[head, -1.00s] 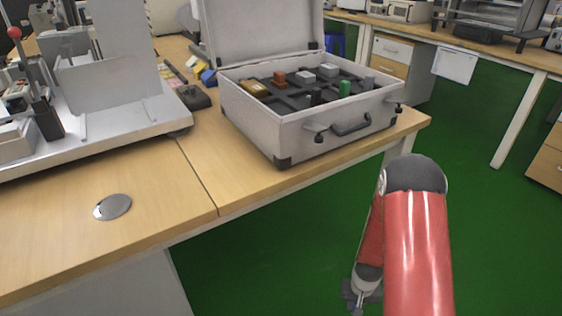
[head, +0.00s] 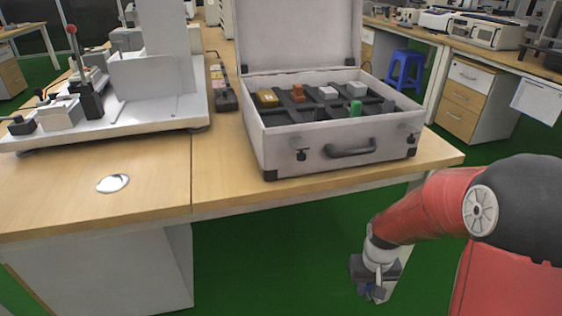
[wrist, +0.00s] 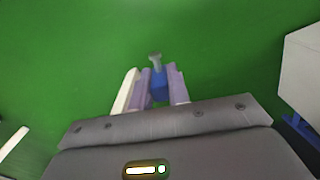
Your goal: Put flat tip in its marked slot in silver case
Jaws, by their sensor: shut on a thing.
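The flat tip (wrist: 158,82) has a blue body and a grey metal end. My gripper (wrist: 160,76) is shut on the blue body, with the grey end sticking out past the fingers. In the head view my gripper (head: 372,288) hangs low over the green floor, in front of the table edge and below the silver case. The silver case (head: 310,150) stands open on the table with its lid raised at the back. Dark dividers split its inside into compartments. The marked slot cannot be made out; the front wall hides part of the inside.
The case holds a gold block (head: 266,97), an orange block (head: 298,92), pale blocks (head: 356,89) and a green piece (head: 355,109). A white fixture (head: 150,110) stands left on the wooden table (head: 60,185). A blue stool (head: 405,68) is behind right.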

